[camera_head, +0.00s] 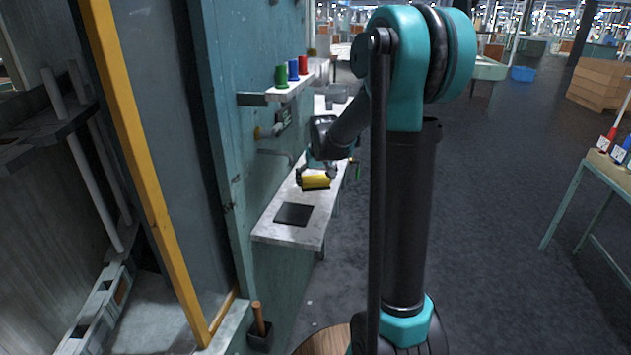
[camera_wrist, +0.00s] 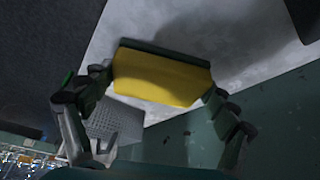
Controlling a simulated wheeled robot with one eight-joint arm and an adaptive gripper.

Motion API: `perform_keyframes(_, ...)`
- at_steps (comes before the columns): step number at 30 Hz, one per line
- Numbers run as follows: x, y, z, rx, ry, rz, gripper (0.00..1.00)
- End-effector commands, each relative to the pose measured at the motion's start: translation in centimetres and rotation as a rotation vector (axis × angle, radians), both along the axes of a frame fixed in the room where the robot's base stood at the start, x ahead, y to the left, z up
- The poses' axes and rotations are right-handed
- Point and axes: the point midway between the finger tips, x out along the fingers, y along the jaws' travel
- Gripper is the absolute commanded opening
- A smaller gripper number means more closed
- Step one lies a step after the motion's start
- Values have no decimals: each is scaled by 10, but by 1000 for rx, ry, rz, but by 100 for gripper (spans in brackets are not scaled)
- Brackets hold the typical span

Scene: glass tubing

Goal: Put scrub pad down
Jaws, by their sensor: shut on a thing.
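The scrub pad (camera_head: 314,181) is a yellow block with a dark green layer. My gripper (camera_head: 326,172) is shut on it over the narrow white shelf (camera_head: 262,228), behind a black square mat. In the wrist view the pad (camera_wrist: 160,80) spans between the two fingers of my gripper (camera_wrist: 155,95), with its yellow face toward the camera and its green layer along the far edge. Whether the pad touches the shelf surface is hard to tell. My fingers cover its ends.
The black mat (camera_head: 294,214) lies on the near part of the shelf. Green, blue and red spools (camera_head: 293,69) stand on a small ledge above. The teal wall (camera_head: 228,150) borders the shelf on the left. A grey perforated piece (camera_wrist: 116,122) shows below the pad in the wrist view.

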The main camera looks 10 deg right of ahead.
Motion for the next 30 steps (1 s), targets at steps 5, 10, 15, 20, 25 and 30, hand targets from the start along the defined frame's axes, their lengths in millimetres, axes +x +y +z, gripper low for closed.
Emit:
perform_keyframes(5,0,0,0,0,0,0,40)
perform_keyframes(10,0,0,-2,0,0,-1,89)
perform_keyframes(15,0,0,-2,0,0,-1,100)
perform_keyframes(20,0,0,-2,0,0,-1,100)
perform_keyframes(25,0,0,1,0,0,-1,100)
perform_keyframes(30,-8,-1,17,0,0,-1,100)
